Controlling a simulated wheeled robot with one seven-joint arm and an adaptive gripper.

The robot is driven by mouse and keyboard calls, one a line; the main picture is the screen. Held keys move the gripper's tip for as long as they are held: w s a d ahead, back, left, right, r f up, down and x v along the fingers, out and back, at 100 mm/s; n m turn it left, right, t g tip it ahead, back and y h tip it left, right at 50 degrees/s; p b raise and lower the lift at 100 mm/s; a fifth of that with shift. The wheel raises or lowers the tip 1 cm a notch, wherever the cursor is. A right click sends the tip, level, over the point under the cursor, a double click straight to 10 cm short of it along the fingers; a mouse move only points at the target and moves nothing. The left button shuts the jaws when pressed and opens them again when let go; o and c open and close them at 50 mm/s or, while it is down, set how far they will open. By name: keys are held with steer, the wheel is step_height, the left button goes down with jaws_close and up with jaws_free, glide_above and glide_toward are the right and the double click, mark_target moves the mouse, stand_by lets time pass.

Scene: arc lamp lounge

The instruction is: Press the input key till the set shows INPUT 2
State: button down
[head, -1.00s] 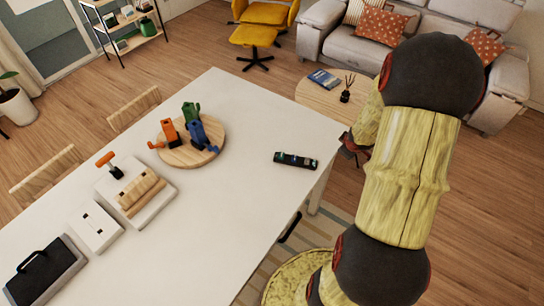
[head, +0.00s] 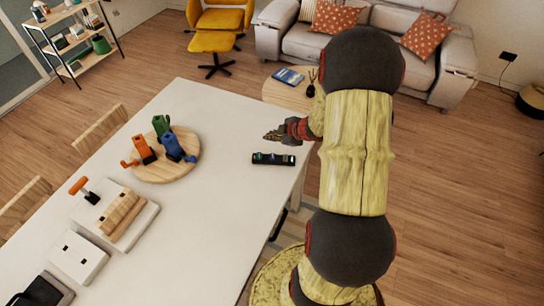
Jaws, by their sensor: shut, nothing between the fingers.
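A dark remote (head: 273,159) with small coloured keys lies flat near the right edge of the white table (head: 225,205). The lettering on its keys is too small to read. My gripper (head: 268,136) is shut and empty, with its tips pointing left. In the picture it is just above the remote and appears apart from it; its exact height over the table is hard to tell. No television or screen showing an input name is in view.
The table around the remote is clear.

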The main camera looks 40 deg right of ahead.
steer(key=b, duration=0.8)
glide_above(271, 157)
step_height(271, 157, down, 7)
steer(key=shift+s, duration=0.15)
steer(key=shift+f+b, duration=0.3)
steer(key=shift+f, duration=0.6)
steer(key=shift+f, duration=0.1)
steer(key=shift+f, duration=0.3)
steer(key=shift+f+b, duration=0.55)
steer(key=shift+f, duration=0.3)
stand_by(1.2)
steer(key=shift+r, duration=0.15)
steer(key=shift+r+p, duration=1.15)
steer(key=shift+p, duration=0.2)
